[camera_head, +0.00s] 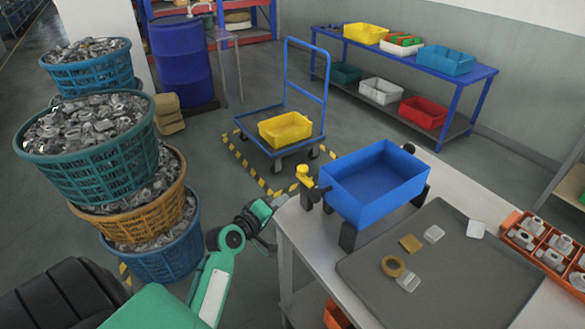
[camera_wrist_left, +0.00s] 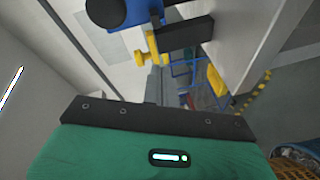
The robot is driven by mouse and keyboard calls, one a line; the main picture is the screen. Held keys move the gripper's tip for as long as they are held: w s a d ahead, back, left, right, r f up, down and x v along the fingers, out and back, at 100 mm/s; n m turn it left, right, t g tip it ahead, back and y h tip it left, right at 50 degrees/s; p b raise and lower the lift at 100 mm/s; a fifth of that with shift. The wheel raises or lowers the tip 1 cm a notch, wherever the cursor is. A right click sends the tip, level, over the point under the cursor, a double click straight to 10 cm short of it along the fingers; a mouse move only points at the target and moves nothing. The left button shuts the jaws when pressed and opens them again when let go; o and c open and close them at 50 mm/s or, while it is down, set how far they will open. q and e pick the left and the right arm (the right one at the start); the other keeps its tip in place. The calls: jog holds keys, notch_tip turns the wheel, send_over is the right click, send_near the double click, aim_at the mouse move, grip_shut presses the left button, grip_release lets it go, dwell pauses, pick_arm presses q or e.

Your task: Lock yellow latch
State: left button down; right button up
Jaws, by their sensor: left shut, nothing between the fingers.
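The yellow latch (camera_head: 304,174) sits on the left end of the blue tank (camera_head: 372,182), which stands on black supports at the table's left end. The latch also shows in the left wrist view (camera_wrist_left: 152,48), top middle, beside a black bar and a blue part of the tank. My left gripper (camera_head: 281,201) is shut and empty by the table's left corner, a little below and left of the latch and apart from it. Its fingertips are small and hard to make out. My right gripper is not in view.
A grey mat (camera_head: 440,285) with small loose parts covers much of the table. An orange divided tray (camera_head: 545,250) is at the right. Stacked baskets (camera_head: 95,150) of metal parts stand at left. A cart with a yellow bin (camera_head: 285,129) stands behind on open floor.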

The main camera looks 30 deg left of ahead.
aim_at(305, 175)
pick_arm(q)
jog(key=w+a+r+n+t+y, duration=0.1)
jog(key=a+r+n+t+y, duration=0.1)
jog(key=a, duration=0.4)
jog(key=r+n+y, duration=0.1)
jog(key=n, duration=0.1)
jog(key=shift+w+a+r+n, duration=0.15)
jog(key=shift+w+n, duration=0.15)
jog(key=shift+n, duration=0.1)
jog(key=w+d+p, duration=0.3)
jog(key=w+p, duration=0.1)
jog(key=w, duration=0.5)
